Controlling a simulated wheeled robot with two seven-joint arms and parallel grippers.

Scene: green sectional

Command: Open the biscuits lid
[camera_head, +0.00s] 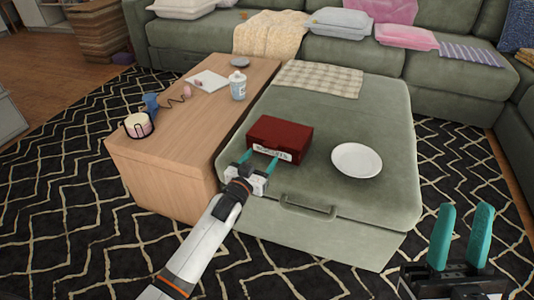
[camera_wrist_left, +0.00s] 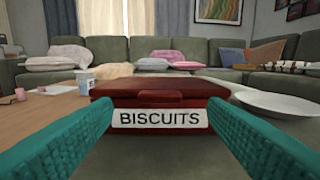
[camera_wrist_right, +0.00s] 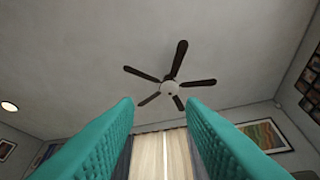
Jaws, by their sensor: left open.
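The biscuits box (camera_head: 280,137) is dark red with a white label reading BISCUITS and sits on the green ottoman (camera_head: 380,110). Its lid looks shut; in the left wrist view the box (camera_wrist_left: 160,92) faces me, with a small tab at the middle of the lid's front edge. My left gripper (camera_head: 258,161) is open in front of the box, its teal fingers to either side of the label, with nothing held between them. My right gripper (camera_head: 458,238) is raised at the lower right, open and empty, away from the box; its wrist view shows the ceiling between the fingers (camera_wrist_right: 160,125).
A white plate (camera_head: 357,160) lies right of the box. A checkered cloth (camera_head: 319,79) lies behind the box. A green sofa (camera_head: 450,70) stands beyond.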

